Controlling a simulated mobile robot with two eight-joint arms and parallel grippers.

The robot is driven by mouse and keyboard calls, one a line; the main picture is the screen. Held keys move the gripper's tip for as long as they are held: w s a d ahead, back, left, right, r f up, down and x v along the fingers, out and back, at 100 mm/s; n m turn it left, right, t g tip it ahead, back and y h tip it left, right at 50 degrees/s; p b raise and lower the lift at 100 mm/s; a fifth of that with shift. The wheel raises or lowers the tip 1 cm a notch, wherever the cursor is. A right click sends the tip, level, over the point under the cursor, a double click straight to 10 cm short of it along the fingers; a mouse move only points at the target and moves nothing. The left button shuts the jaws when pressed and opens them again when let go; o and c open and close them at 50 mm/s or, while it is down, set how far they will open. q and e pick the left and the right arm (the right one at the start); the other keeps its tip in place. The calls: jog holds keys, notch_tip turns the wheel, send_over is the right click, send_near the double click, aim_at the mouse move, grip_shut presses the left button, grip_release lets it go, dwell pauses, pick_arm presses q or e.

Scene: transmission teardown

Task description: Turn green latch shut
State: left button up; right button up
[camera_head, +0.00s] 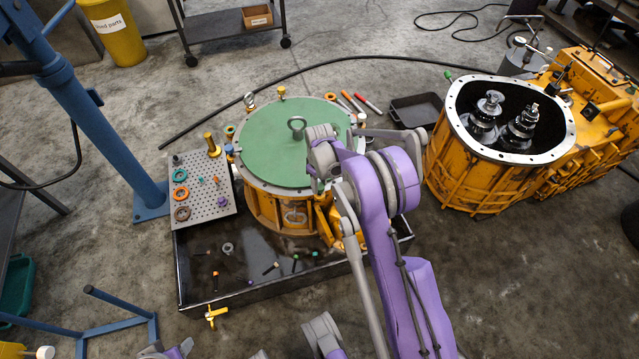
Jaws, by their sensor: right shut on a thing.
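The round housing (268,210) is yellow and wears a flat green lid (265,150) with a metal eye ring on top. Small coloured latches and knobs stand around its rim, among them an orange one (330,96) at the back. I cannot make out a green latch for certain; my right arm covers the right side of the rim. My right gripper (318,180) is at that right edge of the lid, mostly hidden behind its own purple and grey wrist. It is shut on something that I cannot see.
The housing stands in a black tray (205,272) with loose small parts. A perforated board (212,200) with coloured rings is at its left. An open yellow casing (455,170) with gears stands at the right. A small black bin (418,108) lies between. A blue stand (95,125) is at the left.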

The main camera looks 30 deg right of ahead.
aim_at(320, 186)
grip_shut()
jog(key=shift+n, duration=1.6)
jog(key=o, duration=0.9)
grip_release()
jog(key=shift+o, duration=0.2)
notch_tip(320, 186, up, 11)
jog(key=p, duration=0.2)
jog(key=shift+f, duration=0.1)
